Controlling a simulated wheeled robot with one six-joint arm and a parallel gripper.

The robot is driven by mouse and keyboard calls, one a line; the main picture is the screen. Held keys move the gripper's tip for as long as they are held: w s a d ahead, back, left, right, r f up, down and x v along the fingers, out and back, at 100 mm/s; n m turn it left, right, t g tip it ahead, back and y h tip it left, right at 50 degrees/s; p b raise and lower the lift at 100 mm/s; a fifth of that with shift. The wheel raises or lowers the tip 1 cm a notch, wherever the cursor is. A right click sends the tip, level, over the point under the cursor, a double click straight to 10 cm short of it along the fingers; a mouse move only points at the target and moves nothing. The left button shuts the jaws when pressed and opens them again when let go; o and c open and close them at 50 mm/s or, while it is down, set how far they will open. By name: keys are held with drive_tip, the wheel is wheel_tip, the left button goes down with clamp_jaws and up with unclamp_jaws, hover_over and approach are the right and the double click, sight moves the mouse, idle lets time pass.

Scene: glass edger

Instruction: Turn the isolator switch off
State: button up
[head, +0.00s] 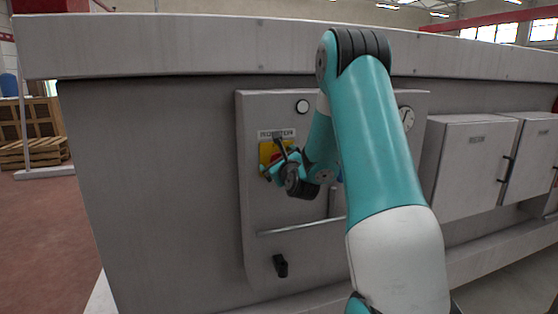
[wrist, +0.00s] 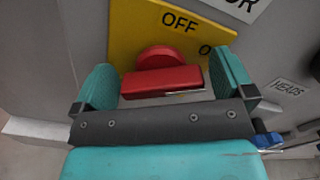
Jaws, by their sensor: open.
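The isolator switch is a red rotary handle on a yellow plate on the grey machine panel. In the wrist view the red handle (wrist: 162,76) lies roughly level across the picture, and the yellow plate (wrist: 128,28) shows OFF above it and part of another marking at right. My gripper (wrist: 163,82) is open, with one teal finger on each side of the handle. I cannot tell whether the fingers touch it. In the head view my gripper (head: 272,163) is at the yellow plate (head: 265,151) and hides much of the handle.
Grey cabinets (head: 475,165) stand to the right. Open floor (head: 40,235) lies at left.

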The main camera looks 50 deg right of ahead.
drive_tip(key=c, duration=0.8)
drive_tip(key=shift+n, duration=0.3)
drive_tip(key=n+b, duration=0.2)
drive_tip(key=shift+a+f+n, duration=0.1)
drive_tip(key=shift+f+n, duration=0.1)
drive_tip(key=shift+n, duration=0.1)
drive_tip(key=n+b, duration=0.3)
drive_tip(key=shift+f+n, duration=0.15)
drive_tip(key=shift+n, duration=0.15)
drive_tip(key=n+b, duration=0.3)
drive_tip(key=shift+w, duration=0.1)
drive_tip(key=shift+a+n+b, duration=0.1)
drive_tip(key=shift+n+b, duration=0.9)
drive_tip(key=shift+b, duration=0.25)
drive_tip(key=shift+n, duration=0.3)
